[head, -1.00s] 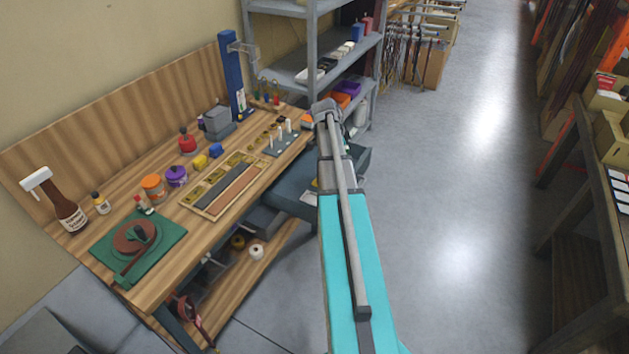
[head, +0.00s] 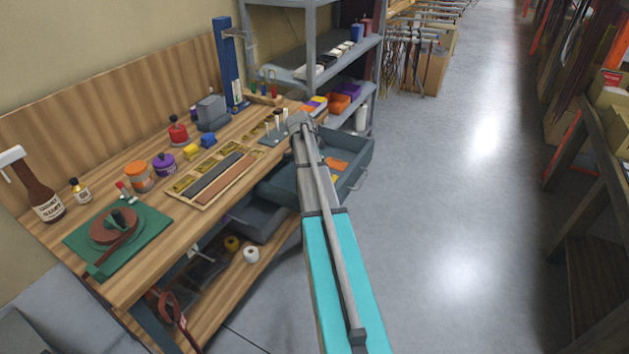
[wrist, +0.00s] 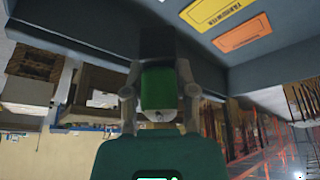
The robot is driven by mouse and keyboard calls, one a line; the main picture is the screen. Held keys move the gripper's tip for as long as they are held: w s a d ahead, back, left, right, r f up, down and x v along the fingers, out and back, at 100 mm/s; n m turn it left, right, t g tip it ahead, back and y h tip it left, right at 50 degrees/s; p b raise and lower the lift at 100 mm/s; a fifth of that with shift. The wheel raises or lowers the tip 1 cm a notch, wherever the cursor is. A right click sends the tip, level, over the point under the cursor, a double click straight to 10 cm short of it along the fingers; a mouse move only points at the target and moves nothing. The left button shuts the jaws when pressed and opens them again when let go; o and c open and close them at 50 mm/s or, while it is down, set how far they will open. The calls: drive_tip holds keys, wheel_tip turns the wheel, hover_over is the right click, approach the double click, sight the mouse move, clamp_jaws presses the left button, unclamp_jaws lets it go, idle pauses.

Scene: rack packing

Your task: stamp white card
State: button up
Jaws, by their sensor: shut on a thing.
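My gripper (wrist: 160,94) is shut on a small green block with a dark top (wrist: 158,88), which shows between its fingers in the wrist view. I cannot tell for sure whether the block is a stamp. In the head view my arm hides the fingers and the block. A grey drawer (head: 359,170) stands open at the bench's right end, beyond the arm. Orange pieces (head: 337,165) lie in it. In the wrist view an orange label (wrist: 243,33) and a yellow label (wrist: 208,9) with print show near the block. I cannot make out a white card.
A metal shelf (head: 312,40) stands behind. The aisle floor (head: 450,220) to the right is clear.

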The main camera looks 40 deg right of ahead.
drive_tip(key=shift+w+a+f+b, duration=0.15)
drive_tip(key=shift+w+f+b, duration=0.3)
drive_tip(key=shift+f, duration=0.2)
drive_tip(key=shift+w+a+f+b, duration=0.2)
drive_tip(key=shift+w+f+b, duration=0.15)
drive_tip(key=shift+f, duration=0.25)
drive_tip(key=shift+w+a+f+b, duration=0.15)
drive_tip(key=shift+w+f+b, duration=0.2)
drive_tip(key=shift+f+b, duration=0.25)
drive_tip(key=shift+f, duration=0.1)
wheel_tip(320, 180, down, 6)
drive_tip(key=b, duration=0.5)
drive_tip(key=shift+b, duration=0.4)
drive_tip(key=shift+f+b, duration=0.45)
drive_tip(key=shift+b, duration=0.1)
idle(1.6)
drive_tip(key=shift+r, duration=0.1)
drive_tip(key=shift+r+p, duration=3.4)
drive_tip(key=shift+p, duration=0.15)
